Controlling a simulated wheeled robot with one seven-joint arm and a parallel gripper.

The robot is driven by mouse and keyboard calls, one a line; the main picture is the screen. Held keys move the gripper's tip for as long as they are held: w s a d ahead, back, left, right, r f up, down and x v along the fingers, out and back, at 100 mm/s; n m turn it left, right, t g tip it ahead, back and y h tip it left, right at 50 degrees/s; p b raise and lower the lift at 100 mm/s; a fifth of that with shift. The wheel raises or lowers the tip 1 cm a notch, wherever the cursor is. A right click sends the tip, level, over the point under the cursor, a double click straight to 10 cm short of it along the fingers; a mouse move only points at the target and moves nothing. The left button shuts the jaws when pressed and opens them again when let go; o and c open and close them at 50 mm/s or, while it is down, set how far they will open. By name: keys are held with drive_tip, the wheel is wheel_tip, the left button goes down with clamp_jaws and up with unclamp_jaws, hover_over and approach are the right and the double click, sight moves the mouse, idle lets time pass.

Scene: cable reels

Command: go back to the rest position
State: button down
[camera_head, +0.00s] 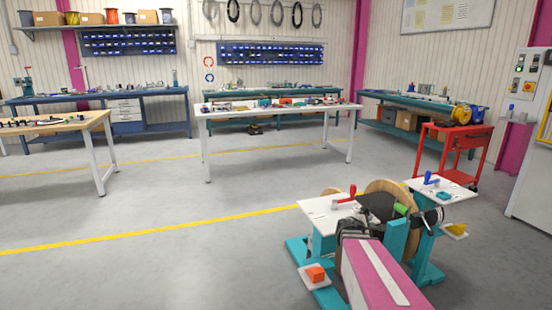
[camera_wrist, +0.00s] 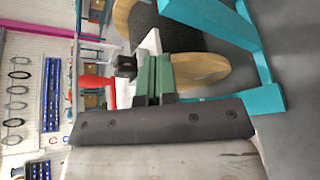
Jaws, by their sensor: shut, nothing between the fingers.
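My gripper (camera_wrist: 157,72) shows in the wrist view as a dark bolted bar with two green fingers closed together. Nothing is held between them. Behind the fingers is a cable reel (camera_wrist: 208,70) with wooden flanges and dark cable wound on it. In the head view the reel (camera_head: 392,190) sits in a teal stand (camera_head: 428,248) at the lower right, partly hidden by the dark and pink parts in front of it. I cannot tell from the wrist view how far the fingers are from the reel.
White plates (camera_head: 330,214) flank the reel, one with a red-handled clamp (camera_head: 346,195). A red cart (camera_head: 452,150) and a grey cabinet (camera_head: 532,150) stand right. A white table (camera_head: 275,113) stands behind.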

drive_tip(key=s+a+f+m+g+y, duration=0.4)
drive_tip(key=s+a+m, duration=0.3)
drive_tip(key=a, duration=0.3)
drive_tip(key=s+a+f+m+g+y, duration=0.4)
drive_tip(key=s+a+m+y, duration=0.3)
drive_tip(key=a, duration=0.3)
drive_tip(key=shift+s+a+f+m, duration=0.2)
drive_tip(key=shift+s+f+m, duration=0.05)
drive_tip(key=shift+f+m, duration=0.2)
